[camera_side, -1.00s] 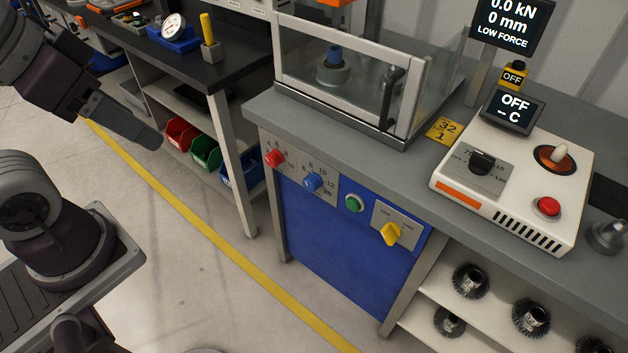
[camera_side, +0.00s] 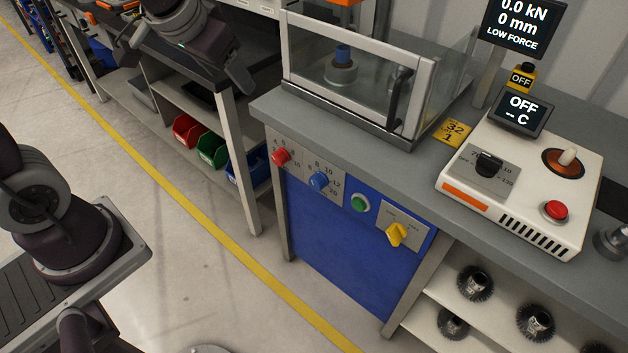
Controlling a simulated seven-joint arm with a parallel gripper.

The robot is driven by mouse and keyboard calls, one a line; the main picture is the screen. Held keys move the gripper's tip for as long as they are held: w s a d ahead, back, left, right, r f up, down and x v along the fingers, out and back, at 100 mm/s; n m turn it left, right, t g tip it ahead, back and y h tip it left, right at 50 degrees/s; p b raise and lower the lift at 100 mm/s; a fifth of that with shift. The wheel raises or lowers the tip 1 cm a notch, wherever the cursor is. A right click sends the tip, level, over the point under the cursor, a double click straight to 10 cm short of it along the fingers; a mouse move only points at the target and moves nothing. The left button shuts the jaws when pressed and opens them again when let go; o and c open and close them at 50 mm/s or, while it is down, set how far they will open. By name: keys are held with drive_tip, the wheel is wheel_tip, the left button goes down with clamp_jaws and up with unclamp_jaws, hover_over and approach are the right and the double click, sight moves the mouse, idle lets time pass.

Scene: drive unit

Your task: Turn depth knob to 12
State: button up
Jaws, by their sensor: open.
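A blue knob (camera_side: 319,181) sits on the front panel of the press bench, with a dial around it where 6, 8, 10, 12 and 20 can be read. No name for it is legible, but its scale includes 12. Its pointer is too small to read. A red knob (camera_side: 281,157) with a similar number scale is to its left. My gripper (camera_side: 243,88) is at the upper left, in front of the dark side bench, above and left of the knobs. It is empty and apart from the panel. Its jaws are open, though seen mostly from one side.
A green button (camera_side: 359,203) and a yellow selector (camera_side: 397,234) are right of the blue knob. A clear guard box with a handle (camera_side: 401,91) stands on the bench above. A white control box (camera_side: 525,190) is at right. The floor before the panel is clear.

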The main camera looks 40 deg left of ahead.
drive_tip(key=w+f+h, duration=0.1)
drive_tip(key=w+f, duration=0.9)
drive_tip(key=f, duration=0.1)
drive_tip(key=g+h, duration=0.1)
drive_tip(key=h, duration=0.3)
approach(314, 179)
drive_tip(key=shift+m, duration=0.3)
drive_tip(key=x, duration=0.4)
drive_tip(key=shift+w+d+f, duration=0.1)
drive_tip(key=shift+w+f, duration=0.05)
drive_tip(key=shift+f, duration=0.1)
drive_tip(key=x, duration=0.6)
drive_tip(key=shift+f, duration=0.1)
clamp_jaws()
drive_tip(key=shift+y, duration=0.4)
